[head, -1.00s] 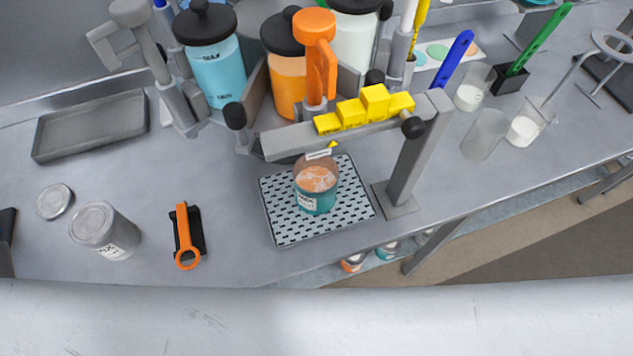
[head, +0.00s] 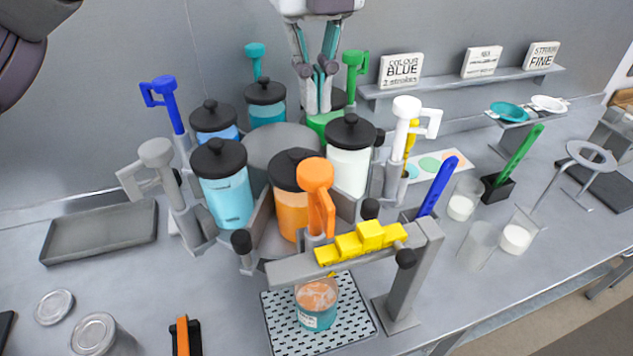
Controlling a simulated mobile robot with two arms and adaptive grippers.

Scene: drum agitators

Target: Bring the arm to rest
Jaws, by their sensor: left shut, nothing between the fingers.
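My left gripper (head: 318,100) hangs from the top middle of the head view, fingers pointing down. It is shut and empty. It shows just above and in front of the back canisters of the round dispenser carousel (head: 283,150), left of the green pump handle (head: 355,72). Its fingertips overlap the green canister (head: 322,123) in the picture; I cannot tell whether they touch it. My right gripper is not in view.
A cup of orange and teal paint (head: 317,303) stands on the perforated drip tray (head: 283,338) under the yellow-stepped bar (head: 290,268). An empty grey tray (head: 100,232) lies at left. Glass beakers (head: 478,245) stand at right. A wall shelf with sign blocks (head: 400,70) is behind.

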